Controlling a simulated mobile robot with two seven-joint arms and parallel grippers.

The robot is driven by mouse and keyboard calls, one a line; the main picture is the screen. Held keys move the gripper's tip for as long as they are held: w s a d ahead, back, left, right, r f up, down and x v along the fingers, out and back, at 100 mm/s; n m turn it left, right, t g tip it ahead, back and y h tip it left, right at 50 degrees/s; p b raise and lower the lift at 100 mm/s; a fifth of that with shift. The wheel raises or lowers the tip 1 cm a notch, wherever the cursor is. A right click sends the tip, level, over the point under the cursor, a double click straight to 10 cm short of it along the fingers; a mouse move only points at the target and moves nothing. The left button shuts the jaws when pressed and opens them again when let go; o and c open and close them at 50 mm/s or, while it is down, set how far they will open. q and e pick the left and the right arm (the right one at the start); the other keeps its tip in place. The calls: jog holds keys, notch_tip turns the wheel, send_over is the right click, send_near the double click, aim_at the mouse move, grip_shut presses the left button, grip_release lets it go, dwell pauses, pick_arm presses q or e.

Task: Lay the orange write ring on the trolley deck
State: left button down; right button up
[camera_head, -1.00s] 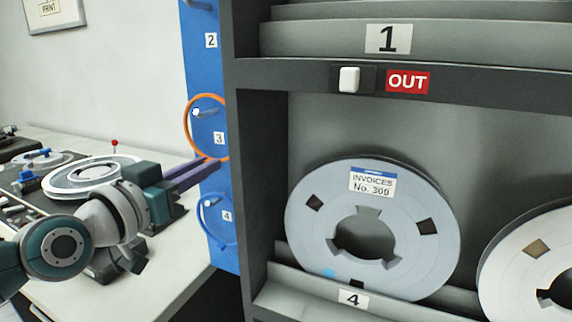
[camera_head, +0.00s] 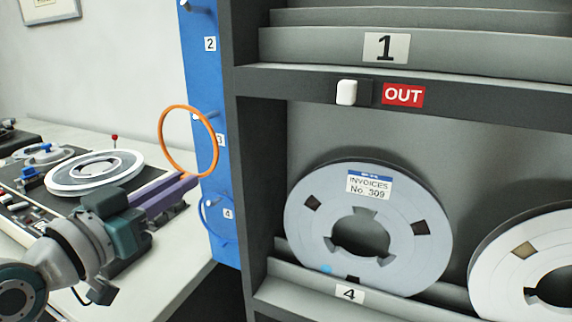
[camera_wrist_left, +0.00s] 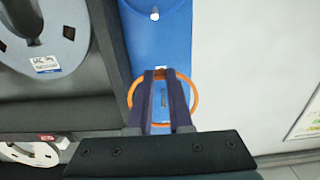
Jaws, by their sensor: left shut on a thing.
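The orange write ring (camera_head: 215,145) stands upright in front of the blue peg board (camera_head: 228,180), near the label 3. It also shows in the left wrist view (camera_wrist_left: 196,95). My left gripper (camera_head: 192,180) is shut on the ring's lower edge with its purple fingers. In the left wrist view my left gripper (camera_wrist_left: 162,72) reaches across the ring. A pale peg (camera_head: 198,116) shows through the ring's opening in the head view; whether it still passes through the ring I cannot tell. I cannot make out a trolley deck. My right gripper is not in view.
A dark rack with grey tape reels (camera_head: 432,260) stands right of the board. A blue ring (camera_head: 203,222) hangs by label 4, below the orange ring. A pale table (camera_head: 180,268) with a tape machine (camera_head: 85,190) lies at left, behind my arm.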

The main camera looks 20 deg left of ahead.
pick_arm(q)
jog(key=s+p, duration=0.2)
jog(key=s, duration=0.4)
jog(key=shift+s+a, duration=0.2)
jog(key=shift+s, duration=0.05)
jog(key=shift+r+p, duration=0.1)
jog(key=shift+p, duration=0.2)
jog(key=s+d+r+m+h+p, duration=0.1)
jog(key=d+r+p, duration=0.3)
jog(key=r+p, duration=0.9)
jog(key=s+d+r+m+g+h+p, duration=0.1)
jog(key=s+d+r+m+h+p, duration=0.1)
jog(key=r+p, duration=1.2)
jog(key=s+d+r+m+g+h+p, duration=0.1)
jog(key=s+d+r+h+p, duration=0.3)
jog(key=r+p, duration=0.9)
notch_tip(320, 180, up, 17)
jog(key=shift+s+d+f+m+p, duration=0.15)
jog(key=shift+d+m+p, duration=0.25)
jog(key=shift+d, duration=0.55)
jog(key=shift+f, duration=0.1)
